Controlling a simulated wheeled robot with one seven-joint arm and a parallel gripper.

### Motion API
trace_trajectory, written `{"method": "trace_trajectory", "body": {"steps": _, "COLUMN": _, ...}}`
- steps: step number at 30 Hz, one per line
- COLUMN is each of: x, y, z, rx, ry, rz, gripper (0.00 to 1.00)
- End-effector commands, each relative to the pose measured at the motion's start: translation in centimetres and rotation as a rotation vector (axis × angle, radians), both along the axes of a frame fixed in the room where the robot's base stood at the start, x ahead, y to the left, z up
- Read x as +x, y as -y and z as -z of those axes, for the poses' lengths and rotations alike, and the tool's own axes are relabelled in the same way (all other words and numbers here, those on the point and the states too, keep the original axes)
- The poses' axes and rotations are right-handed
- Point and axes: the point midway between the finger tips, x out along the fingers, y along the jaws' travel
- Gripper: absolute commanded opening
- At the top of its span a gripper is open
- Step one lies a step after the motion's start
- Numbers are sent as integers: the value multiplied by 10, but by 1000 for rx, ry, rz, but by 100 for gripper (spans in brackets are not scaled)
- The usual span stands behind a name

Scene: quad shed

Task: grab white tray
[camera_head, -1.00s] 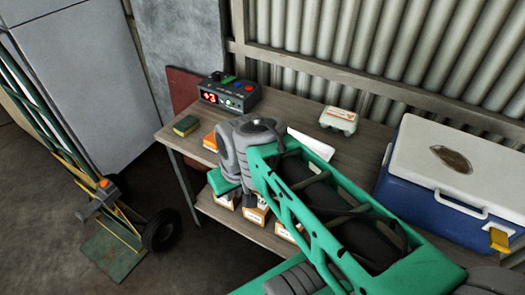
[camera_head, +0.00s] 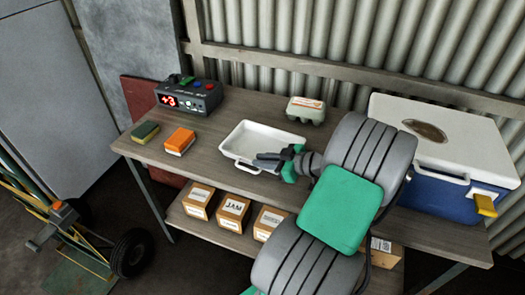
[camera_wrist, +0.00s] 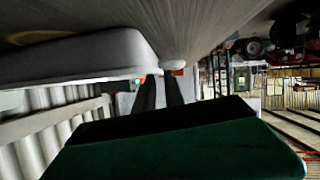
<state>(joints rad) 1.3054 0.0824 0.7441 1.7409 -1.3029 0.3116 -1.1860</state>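The white tray (camera_head: 240,143) is a shallow rectangular dish lying on the wooden workbench, with a small handle at its near edge. My gripper (camera_head: 258,160) is at the tray's near right side, its dark fingers pointing left toward the handle. In the wrist view, which looks upside down, the tray (camera_wrist: 90,50) fills the upper left, and its pale handle (camera_wrist: 177,63) shows at the fingertips. The two fingers (camera_wrist: 160,90) stand slightly apart with a gap between them. I cannot tell whether they touch the handle. My arm hides part of the bench to the right.
An orange-topped sponge (camera_head: 180,141), a green sponge (camera_head: 145,132) and a device reading +3 (camera_head: 190,98) are left of the tray. An egg carton (camera_head: 305,110) sits behind; a blue cooler (camera_head: 445,190) is right. Boxes (camera_head: 235,212) fill the lower shelf.

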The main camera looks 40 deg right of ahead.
Motion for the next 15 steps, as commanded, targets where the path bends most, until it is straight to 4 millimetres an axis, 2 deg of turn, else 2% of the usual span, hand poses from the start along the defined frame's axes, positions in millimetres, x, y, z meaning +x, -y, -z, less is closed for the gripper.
{"method": "trace_trajectory", "body": {"steps": 7, "x": 35, "y": -15, "z": 17, "rx": 2, "ry": -2, "rz": -3, "gripper": 14}}
{"method": "trace_trajectory", "body": {"steps": 15, "x": 39, "y": -16, "z": 19, "rx": 0, "ry": -2, "rz": 0, "gripper": 13}}
